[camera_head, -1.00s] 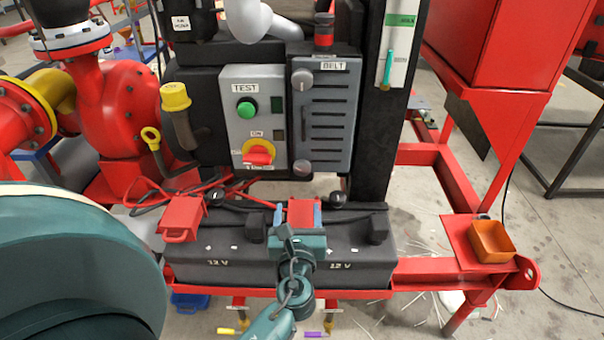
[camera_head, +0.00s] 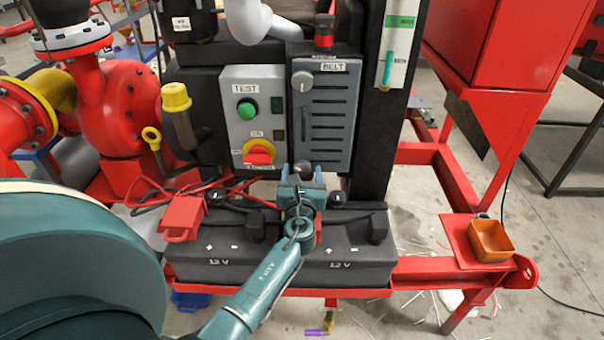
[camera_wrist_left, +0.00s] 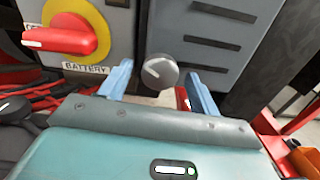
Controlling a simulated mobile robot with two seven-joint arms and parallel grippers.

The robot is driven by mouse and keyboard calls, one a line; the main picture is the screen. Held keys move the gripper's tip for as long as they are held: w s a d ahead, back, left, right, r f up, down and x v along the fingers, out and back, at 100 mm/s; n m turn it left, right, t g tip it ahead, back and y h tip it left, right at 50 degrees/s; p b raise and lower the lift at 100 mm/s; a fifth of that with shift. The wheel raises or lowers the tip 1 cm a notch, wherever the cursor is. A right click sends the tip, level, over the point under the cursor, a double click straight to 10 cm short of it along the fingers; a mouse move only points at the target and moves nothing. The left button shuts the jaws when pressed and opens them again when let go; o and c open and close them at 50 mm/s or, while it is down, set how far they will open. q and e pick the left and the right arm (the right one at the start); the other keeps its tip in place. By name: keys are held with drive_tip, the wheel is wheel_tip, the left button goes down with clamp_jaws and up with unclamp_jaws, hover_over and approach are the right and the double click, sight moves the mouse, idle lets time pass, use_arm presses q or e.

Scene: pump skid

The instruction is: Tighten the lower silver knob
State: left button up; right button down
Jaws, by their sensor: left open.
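The lower silver knob (camera_wrist_left: 160,71) sits at the lower left corner of the grey BELT cover and shows between my left fingers in the left wrist view. In the head view my left gripper (camera_head: 302,172) is just below and in front of that corner, and the knob is largely hidden there. My left gripper is open, with one blue fingertip on each side of the knob; I cannot tell whether they touch it. The upper silver knob (camera_head: 302,81) is in clear view on the BELT cover (camera_head: 332,110). My right gripper is not in view.
Left of the cover is the TEST panel with a green button (camera_head: 246,110) and a red battery switch (camera_head: 258,155). Below are black 12 V batteries (camera_head: 220,250) with a red clamp (camera_head: 183,220) and cables. An orange bin (camera_head: 491,241) stands at the right.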

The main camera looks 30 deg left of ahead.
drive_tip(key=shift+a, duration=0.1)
use_arm(q)
drive_tip(key=shift+c, duration=1.4)
drive_tip(key=c, duration=0.7)
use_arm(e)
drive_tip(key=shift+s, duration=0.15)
